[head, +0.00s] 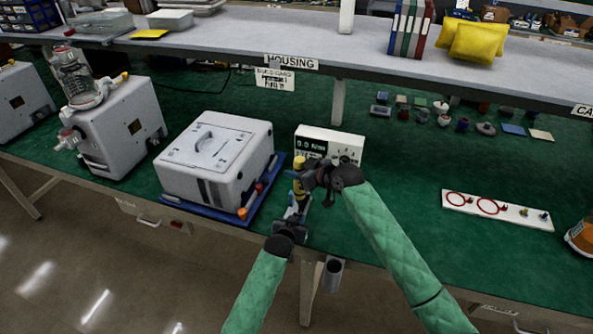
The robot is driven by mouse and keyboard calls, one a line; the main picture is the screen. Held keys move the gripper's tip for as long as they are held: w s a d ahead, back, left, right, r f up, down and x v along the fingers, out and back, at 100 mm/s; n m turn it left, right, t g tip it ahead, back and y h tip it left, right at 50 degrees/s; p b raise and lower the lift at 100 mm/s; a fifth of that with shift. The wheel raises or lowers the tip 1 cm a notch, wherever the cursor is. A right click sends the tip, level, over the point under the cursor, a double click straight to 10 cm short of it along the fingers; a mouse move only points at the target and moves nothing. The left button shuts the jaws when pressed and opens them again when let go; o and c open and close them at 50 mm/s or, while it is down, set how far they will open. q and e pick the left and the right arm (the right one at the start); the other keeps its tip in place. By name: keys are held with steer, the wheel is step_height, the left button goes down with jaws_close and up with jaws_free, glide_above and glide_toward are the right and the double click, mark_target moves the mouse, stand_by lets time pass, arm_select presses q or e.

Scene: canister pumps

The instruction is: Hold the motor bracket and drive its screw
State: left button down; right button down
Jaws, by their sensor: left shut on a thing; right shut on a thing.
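My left gripper (291,224) is at the bench's front edge, shut on a small grey-blue part that looks like the motor bracket (296,210). My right gripper (308,180) is just above and behind it, shut on an upright yellow and black driver (299,168). The driver's lower end points down towards the bracket. The screw is too small or hidden to see, and I cannot tell whether the driver's tip touches it.
A white pump housing (210,195) sits on a blue tray (277,172) to the left. A white torque display (318,138) stands behind my grippers. A white board (515,213) with red rings lies at right. The green bench between is clear. A shelf (240,45) spans the back.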

mark_target(299, 158)
steer(key=shift+f, duration=0.1)
stand_by(0.4)
steer(key=shift+r, duration=2.6)
arm_select(q)
steer(key=c, duration=1.2)
jaws_free()
steer(key=shift+o, duration=0.2)
steer(key=shift+s, duration=0.15)
steer(key=v, duration=1.1)
steer(key=shift+s+r, duration=0.2)
steer(key=shift+s, duration=0.15)
